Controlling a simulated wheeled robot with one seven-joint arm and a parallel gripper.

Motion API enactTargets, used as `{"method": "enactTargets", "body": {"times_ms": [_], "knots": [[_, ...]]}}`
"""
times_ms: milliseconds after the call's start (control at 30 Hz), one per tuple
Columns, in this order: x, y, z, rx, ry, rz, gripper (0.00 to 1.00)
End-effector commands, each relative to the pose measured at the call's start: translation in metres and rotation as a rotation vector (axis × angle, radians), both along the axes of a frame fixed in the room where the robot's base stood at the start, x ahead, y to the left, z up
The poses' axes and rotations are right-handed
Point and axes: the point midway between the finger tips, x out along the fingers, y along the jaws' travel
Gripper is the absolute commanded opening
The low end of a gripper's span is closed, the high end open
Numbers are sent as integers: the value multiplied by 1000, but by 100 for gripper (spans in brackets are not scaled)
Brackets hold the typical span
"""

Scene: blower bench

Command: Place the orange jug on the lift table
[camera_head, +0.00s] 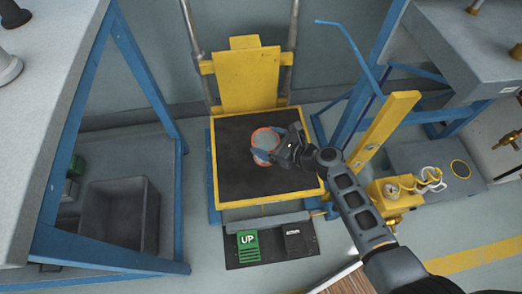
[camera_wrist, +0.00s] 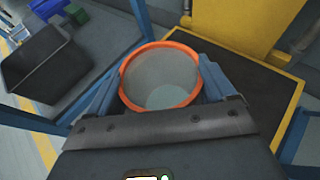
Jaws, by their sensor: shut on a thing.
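The orange jug (camera_head: 265,139) shows in the head view as an orange rim around a pale grey inside, over the middle of the lift table's dark top. In the wrist view the jug (camera_wrist: 160,52) stands between my fingers and looks empty. My gripper (camera_head: 268,152) reaches in from the right and is shut on the jug, with one finger on each side of it in the wrist view (camera_wrist: 160,90). The lift table (camera_head: 235,180) has a black top with a yellow edge. I cannot tell whether the jug's base touches the top.
A yellow backrest (camera_head: 246,80) stands behind the lift table. Pedals, one a green "UP" pedal (camera_head: 248,246), lie in front. A dark bin (camera_head: 118,212) is at left under a blue-framed bench. A yellow post (camera_head: 383,130) stands at right. The black top around the jug is clear.

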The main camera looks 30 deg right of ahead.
Motion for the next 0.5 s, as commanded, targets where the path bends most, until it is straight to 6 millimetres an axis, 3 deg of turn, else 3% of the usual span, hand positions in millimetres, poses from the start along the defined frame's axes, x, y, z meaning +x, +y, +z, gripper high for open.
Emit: {"method": "enactTargets", "body": {"times_ms": [33, 100, 367, 500], "knots": [[0, 0, -16, 1, 0, 0, 26], [0, 0, -26, 2, 1, 0, 26], [0, 0, -44, 1, -1, 1, 26], [1, 0, -65, 1, -1, 1, 26]]}}
